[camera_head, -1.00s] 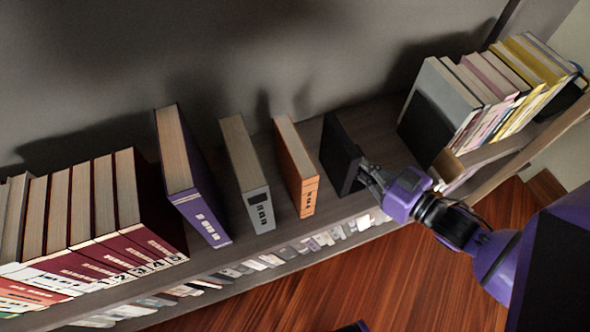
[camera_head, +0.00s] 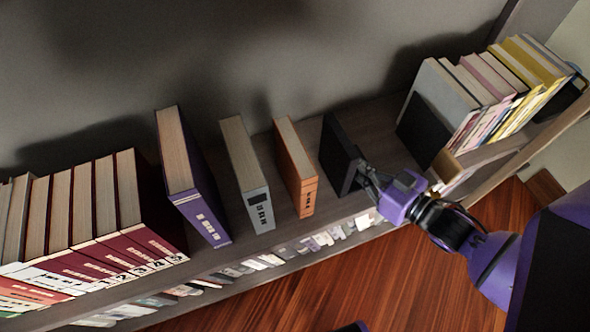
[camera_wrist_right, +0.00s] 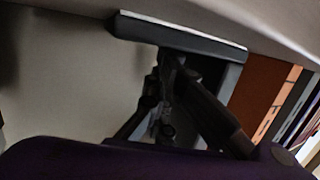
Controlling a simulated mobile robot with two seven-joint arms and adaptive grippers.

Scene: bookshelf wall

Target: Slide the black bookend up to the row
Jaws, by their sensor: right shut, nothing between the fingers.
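The black bookend (camera_head: 340,152) stands upright on the shelf, just right of the orange book (camera_head: 295,165), with a narrow gap between them. The grey book (camera_head: 246,172) and the purple book (camera_head: 190,175) stand further left with gaps, then the row of maroon volumes (camera_head: 115,215). My right gripper (camera_head: 364,178) is shut and empty, with its fingertips at the right side of the bookend. In the right wrist view the shut fingers (camera_wrist_right: 165,70) reach the bookend (camera_wrist_right: 185,38); contact looks likely but is hard to confirm. My left gripper is not in view.
A second group of light and yellow books (camera_head: 490,90) stands at the right, with a dark bookend (camera_head: 424,130) on its left end. Bare shelf lies between that and my right gripper. A lower shelf of books (camera_head: 270,260) runs below the front edge.

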